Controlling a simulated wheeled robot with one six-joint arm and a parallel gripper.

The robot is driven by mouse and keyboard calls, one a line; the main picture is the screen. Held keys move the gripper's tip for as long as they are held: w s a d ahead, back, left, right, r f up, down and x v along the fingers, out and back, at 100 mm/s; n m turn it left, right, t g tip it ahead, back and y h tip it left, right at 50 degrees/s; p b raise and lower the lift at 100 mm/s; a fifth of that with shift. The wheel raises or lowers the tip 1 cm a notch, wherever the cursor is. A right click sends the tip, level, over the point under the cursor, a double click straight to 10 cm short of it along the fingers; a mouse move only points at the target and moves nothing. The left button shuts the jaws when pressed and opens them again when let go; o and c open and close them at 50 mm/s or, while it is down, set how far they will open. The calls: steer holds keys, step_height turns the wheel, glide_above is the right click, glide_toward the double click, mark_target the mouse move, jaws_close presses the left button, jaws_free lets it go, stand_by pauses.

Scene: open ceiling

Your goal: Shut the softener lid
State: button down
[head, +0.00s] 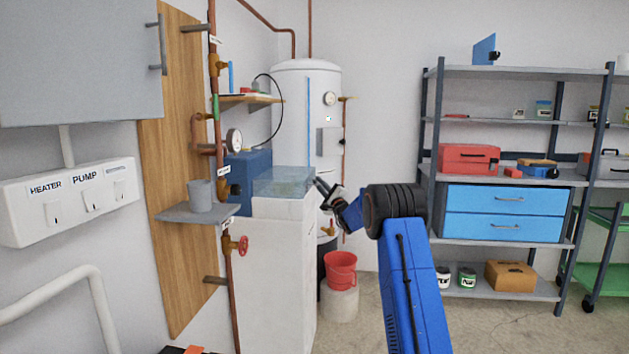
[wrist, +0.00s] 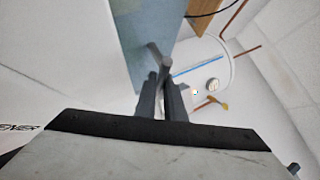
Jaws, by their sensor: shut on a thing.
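The softener is a white cabinet (head: 275,265) with a blue block at its back left, left of centre in the head view. Its translucent bluish lid (head: 284,182) is at the top; I cannot tell whether it lies flat or is slightly raised. The lid fills the upper middle of the wrist view (wrist: 145,35) as a blue-grey panel. My gripper (head: 322,188) is at the lid's right edge. In the wrist view its fingers (wrist: 165,95) are shut around a small grey bar (wrist: 158,56) at the lid's edge, apparently its handle. The contact is partly hidden by the fingers.
A white tank (head: 300,105) with copper pipes stands behind the softener. A red bucket (head: 340,270) sits to its right on a pale drum. A small shelf with a grey cup (head: 201,196) is to the left. A shelving rack (head: 500,180) stands at the right.

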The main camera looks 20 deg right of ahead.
steer(key=shift+w+a+f, duration=0.1)
steer(key=shift+a+f, duration=0.1)
steer(key=shift+f, duration=0.3)
steer(key=shift+a+f, duration=0.2)
steer(key=shift+f, duration=0.3)
steer(key=c, duration=1.8)
jaws_free()
steer(key=shift+c, duration=0.2)
steer(key=v, duration=1.7)
steer(key=shift+s+r, duration=0.3)
steer(key=shift+r, duration=0.05)
steer(key=shift+d, duration=0.15)
